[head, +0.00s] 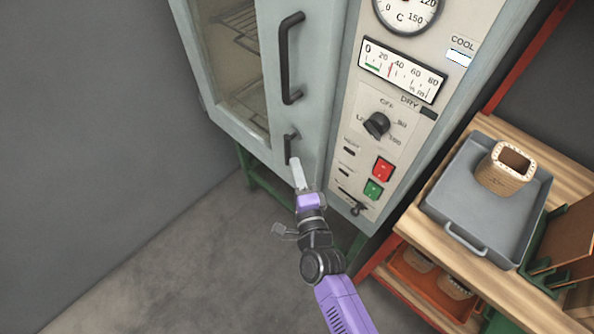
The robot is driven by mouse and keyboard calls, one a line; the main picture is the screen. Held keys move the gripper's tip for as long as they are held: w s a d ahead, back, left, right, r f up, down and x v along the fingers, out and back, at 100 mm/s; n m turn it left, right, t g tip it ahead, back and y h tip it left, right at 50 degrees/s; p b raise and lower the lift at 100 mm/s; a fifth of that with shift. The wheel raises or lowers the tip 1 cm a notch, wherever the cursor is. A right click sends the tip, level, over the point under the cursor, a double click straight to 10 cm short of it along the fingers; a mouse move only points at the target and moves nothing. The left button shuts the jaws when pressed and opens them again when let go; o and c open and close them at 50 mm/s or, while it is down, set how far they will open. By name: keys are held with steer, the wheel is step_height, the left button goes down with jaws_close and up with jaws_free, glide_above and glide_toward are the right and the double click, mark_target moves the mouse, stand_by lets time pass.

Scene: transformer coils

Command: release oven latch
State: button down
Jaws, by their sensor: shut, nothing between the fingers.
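The oven (232,126) is a pale grey cabinet with a windowed door that looks closed. Its latch (289,147) is a short dark lever low on the door, below the long black door handle (290,58). My gripper (297,164) is shut and empty. Its tip is at the lower end of the latch in the picture; I cannot tell whether it touches. The fingers hide little of the latch.
A control panel (374,150) with dial, knob and red and green buttons is right of the door. A wooden bench holds a grey tray (449,194) with a tan coil (505,168). An orange bin (413,284) sits below. Floor at left is clear.

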steer(key=shift+w+a+f+b, duration=0.15)
steer(key=shift+f+b, duration=0.15)
steer(key=shift+b, duration=0.9)
steer(key=w+a+r+m+t+h+b, duration=0.3)
steer(key=w+a+m+t+h+b, duration=0.3)
steer(key=b, duration=3.3)
steer(key=shift+w+a+r+m+t+h+b, duration=0.15)
steer(key=shift+a+r+m+t+h+b, duration=0.3)
steer(key=shift+a+m+t, duration=2.15)
steer(key=d+m+g, duration=0.1)
steer(key=d+m, duration=0.1)
steer(key=d, duration=0.1)
steer(key=shift+r, duration=0.1)
